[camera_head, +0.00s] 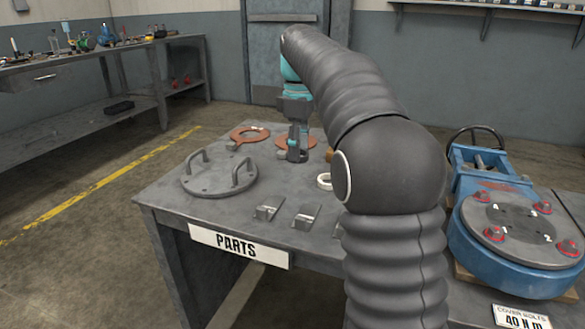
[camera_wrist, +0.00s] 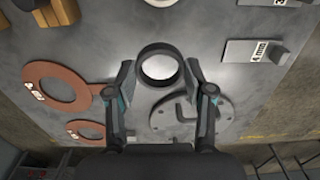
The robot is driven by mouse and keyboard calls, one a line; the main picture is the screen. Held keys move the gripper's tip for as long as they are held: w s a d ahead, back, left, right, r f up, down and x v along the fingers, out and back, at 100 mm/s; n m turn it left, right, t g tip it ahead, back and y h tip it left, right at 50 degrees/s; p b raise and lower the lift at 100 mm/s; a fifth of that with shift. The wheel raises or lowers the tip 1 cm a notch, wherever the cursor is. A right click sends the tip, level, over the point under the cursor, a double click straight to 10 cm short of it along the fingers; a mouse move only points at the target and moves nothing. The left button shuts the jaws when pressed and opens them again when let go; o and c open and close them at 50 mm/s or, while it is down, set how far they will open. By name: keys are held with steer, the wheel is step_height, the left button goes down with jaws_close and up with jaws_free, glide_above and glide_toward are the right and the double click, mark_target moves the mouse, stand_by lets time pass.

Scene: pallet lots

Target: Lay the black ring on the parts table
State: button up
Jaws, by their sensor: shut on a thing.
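The black ring (camera_wrist: 160,48) shows in the wrist view between the fingertips of my gripper (camera_wrist: 160,76), which is shut on it. Pale surface shows through its opening. In the head view my gripper (camera_head: 297,155) points down over the back part of the parts table (camera_head: 235,209); the ring cannot be made out there. The grey table top also shows in the wrist view (camera_wrist: 205,25). I cannot tell how far the ring is above it.
Copper-coloured gaskets (camera_head: 238,142) lie near the gripper. A round plate with two handles (camera_head: 218,188), a white ring (camera_head: 323,181) and metal label blocks (camera_head: 306,217) occupy the table. A blue flanged housing (camera_head: 500,265) stands right. Bare table lies between the plate and the blocks.

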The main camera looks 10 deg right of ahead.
mark_target(293, 177)
steer(key=shift+w+a+f, duration=0.2)
steer(key=shift+a+f, duration=0.2)
steer(key=shift+a, duration=0.3)
steer(key=shift+f, duration=0.2)
steer(key=shift+f+b, duration=0.65)
steer(key=shift+f, duration=1.1)
steer(key=shift+f, duration=0.15)
steer(key=o, duration=1.2)
steer(key=shift+c, duration=0.2)
step_height(293, 177, up, 12)
steer(key=p, duration=0.4)
